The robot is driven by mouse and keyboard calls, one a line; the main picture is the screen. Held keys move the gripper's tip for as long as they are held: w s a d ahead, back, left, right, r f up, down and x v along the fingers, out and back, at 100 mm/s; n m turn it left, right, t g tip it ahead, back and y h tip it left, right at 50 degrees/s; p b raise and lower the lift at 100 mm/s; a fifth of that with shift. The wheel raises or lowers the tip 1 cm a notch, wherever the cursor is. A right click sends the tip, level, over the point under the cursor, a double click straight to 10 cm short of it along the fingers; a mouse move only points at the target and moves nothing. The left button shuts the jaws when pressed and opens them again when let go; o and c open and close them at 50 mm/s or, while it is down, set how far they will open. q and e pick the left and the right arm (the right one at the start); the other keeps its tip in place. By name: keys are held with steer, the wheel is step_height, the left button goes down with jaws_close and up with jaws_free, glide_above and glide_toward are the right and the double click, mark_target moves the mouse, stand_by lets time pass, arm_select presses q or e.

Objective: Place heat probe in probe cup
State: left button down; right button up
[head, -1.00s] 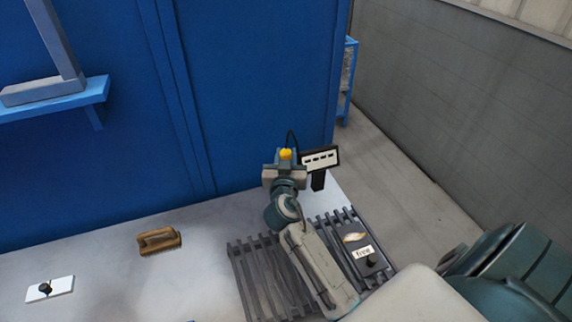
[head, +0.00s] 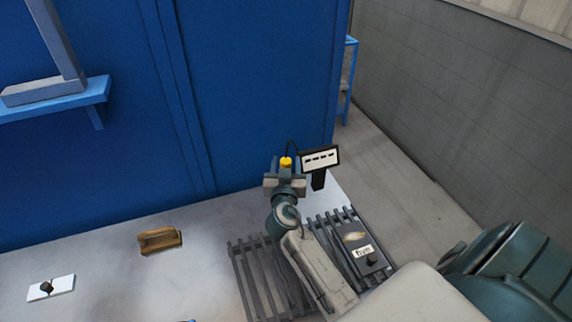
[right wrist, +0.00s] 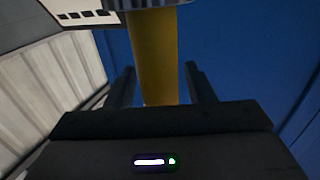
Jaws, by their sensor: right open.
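The heat probe (head: 287,162) shows as a small yellow top with a thin black cable, at the back of the bench in the head view. In the right wrist view its yellow body (right wrist: 156,60) stands between my two dark fingers, with gaps on both sides. My right gripper (head: 286,172) is open around it; its fingers also show in the right wrist view (right wrist: 158,85). A grey ribbed part at the probe's end is cut off by the picture's top edge. I cannot make out the probe cup for certain. My left gripper is not in view.
A black-framed display (head: 320,158) stands close right of the gripper. Slatted racks (head: 245,275) and a dark labelled box (head: 372,262) flank my right forearm. A brown brush (head: 160,240) and a white plate with a black knob (head: 50,287) lie left. Blue wall (head: 260,90) behind.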

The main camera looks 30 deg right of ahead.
steer(key=shift+s+a, duration=0.15)
steer(key=b+v, duration=0.4)
steer(key=v, duration=0.7)
steer(key=shift+s+a, duration=0.15)
steer(key=shift+s, duration=0.1)
